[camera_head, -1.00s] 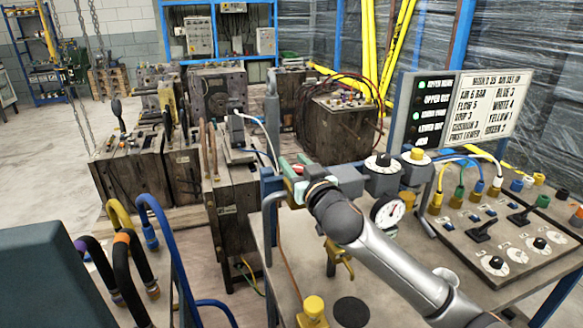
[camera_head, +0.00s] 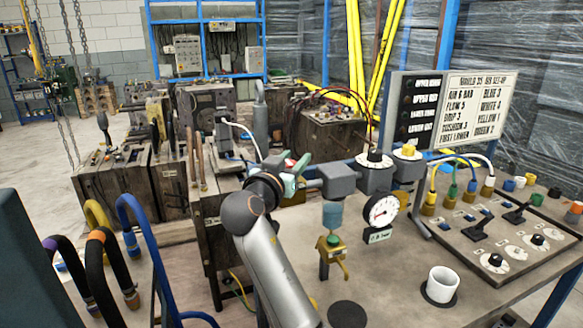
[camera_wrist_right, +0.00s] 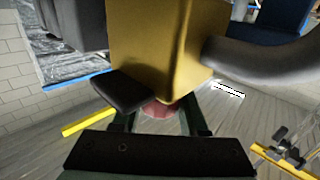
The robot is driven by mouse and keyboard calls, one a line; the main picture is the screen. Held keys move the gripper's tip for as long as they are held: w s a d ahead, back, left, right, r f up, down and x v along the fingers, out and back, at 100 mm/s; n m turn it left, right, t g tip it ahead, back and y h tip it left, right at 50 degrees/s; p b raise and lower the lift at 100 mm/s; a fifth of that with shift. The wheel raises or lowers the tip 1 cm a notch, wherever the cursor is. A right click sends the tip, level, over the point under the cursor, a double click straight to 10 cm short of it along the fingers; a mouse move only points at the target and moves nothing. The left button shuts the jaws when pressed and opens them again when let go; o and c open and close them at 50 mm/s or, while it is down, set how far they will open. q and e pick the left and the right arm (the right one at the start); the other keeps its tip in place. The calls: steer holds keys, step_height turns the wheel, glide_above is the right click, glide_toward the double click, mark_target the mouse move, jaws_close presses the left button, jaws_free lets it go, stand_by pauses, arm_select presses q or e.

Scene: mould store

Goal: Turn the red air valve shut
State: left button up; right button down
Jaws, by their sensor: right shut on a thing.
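The red air valve (camera_head: 289,163) shows as a small red patch at the rear left edge of the bench, partly hidden by my right gripper. My right gripper (camera_head: 294,174) has pale green fingers and is shut on it. In the right wrist view the red handle (camera_wrist_right: 160,108) sits between the two dark fingers of the right gripper (camera_wrist_right: 160,117), just below a brass block (camera_wrist_right: 160,45). How far the handle is turned cannot be told. My left gripper is not in view.
Right of the valve stand a grey box (camera_head: 338,180), a round pressure gauge (camera_head: 382,210) and a brass tap (camera_head: 330,250). A white mug (camera_head: 441,285) stands on the bench (camera_head: 400,305). Several hoses (camera_head: 128,215) rise at the left. A lamp panel (camera_head: 417,110) stands behind.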

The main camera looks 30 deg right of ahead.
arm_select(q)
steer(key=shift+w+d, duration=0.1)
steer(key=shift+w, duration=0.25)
arm_select(e)
steer(key=shift+m+g, duration=0.3)
steer(key=shift+g, duration=0.1)
steer(key=shift+s+d+r, duration=0.1)
steer(key=c, duration=0.8)
jaws_free()
steer(key=o, duration=0.4)
steer(key=shift+c, duration=0.2)
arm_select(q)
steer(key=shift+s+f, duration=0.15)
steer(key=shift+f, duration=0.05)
